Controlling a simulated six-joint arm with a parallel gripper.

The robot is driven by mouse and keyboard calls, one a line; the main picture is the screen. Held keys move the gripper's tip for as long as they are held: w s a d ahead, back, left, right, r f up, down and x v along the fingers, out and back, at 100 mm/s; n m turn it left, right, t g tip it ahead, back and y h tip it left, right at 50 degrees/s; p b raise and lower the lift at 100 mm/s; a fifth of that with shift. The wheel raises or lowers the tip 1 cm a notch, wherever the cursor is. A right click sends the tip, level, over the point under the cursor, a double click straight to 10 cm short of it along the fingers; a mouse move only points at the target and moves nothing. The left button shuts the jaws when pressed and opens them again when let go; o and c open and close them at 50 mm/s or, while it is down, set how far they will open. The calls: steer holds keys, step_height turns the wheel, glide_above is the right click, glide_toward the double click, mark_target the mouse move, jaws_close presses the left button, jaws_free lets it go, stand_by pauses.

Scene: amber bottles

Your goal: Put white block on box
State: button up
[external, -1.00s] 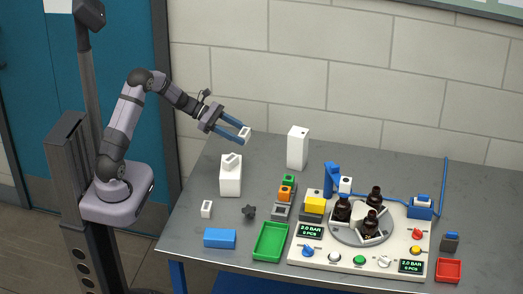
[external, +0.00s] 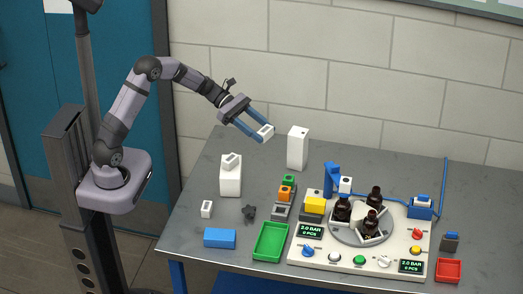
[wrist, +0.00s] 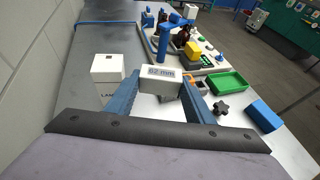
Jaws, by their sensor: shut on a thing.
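My gripper (external: 263,133) is shut on a white block (external: 266,131) and holds it above the back part of the table. In the wrist view the white block (wrist: 162,77) sits between the two blue fingers and bears the marking "62 mm". A tall white box (external: 297,148) stands upright just right of and below the held block; in the wrist view it (wrist: 108,68) is left of the fingers. Another small white block (external: 207,208) stands on the table.
A control panel (external: 360,262) with amber bottles on a turntable (external: 363,226) fills the right side. A green tray (external: 270,242), a blue block (external: 220,238) and a dark knob (external: 249,212) lie in front. The table's back left is clear.

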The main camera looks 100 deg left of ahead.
steer(key=w+d+r+p, duration=0.2)
steer(key=w+r+p, duration=0.1)
steer(key=w+r, duration=0.35)
step_height(320, 180, up, 2)
steer(key=r+n+t+y, duration=0.1)
steer(key=n+y, duration=0.3)
steer(key=y, duration=0.1)
glide_above(293, 131)
steer(key=shift+f+p, duration=0.45)
steer(key=shift+f, duration=4.85)
steer(key=shift+f, duration=0.2)
steer(key=o, duration=1.1)
steer(key=shift+r, duration=0.2)
